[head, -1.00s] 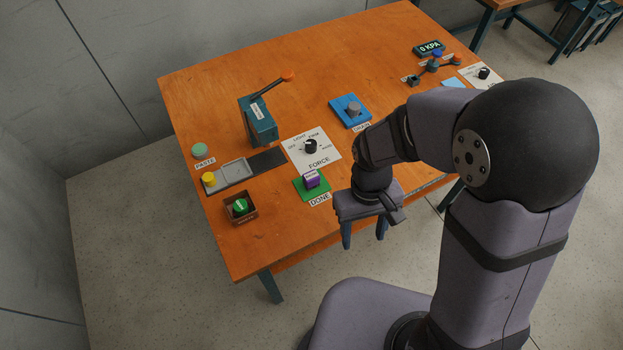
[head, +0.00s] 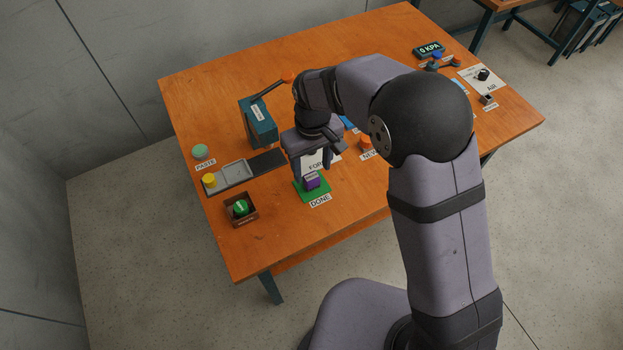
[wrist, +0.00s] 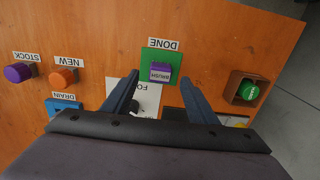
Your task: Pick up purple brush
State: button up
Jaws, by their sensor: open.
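The purple brush (head: 311,181) is a small purple block with a white label on top. It sits on the green DONE pad (head: 323,193) near the table's front edge. In the wrist view the brush (wrist: 161,70) reads "BRUSH" and lies ahead of the fingertips, between their lines. My gripper (head: 312,172) is open and empty. It points down above the brush and the FORCE panel, and from the head view the exact gap to the brush is unclear. In the wrist view its two fingers (wrist: 159,80) spread to either side of the brush.
A brown box (head: 238,218) with a green item stands left of the pad. A teal press (head: 258,122) with a lever stands behind my gripper. An orange NEW piece (head: 365,143) is to the right.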

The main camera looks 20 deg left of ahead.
aim_at(312, 177)
jog(key=shift+a+f+p, duration=0.1)
jog(key=shift+f+p, duration=0.9)
jog(key=shift+f, duration=1.9)
jog(key=c, duration=1.1)
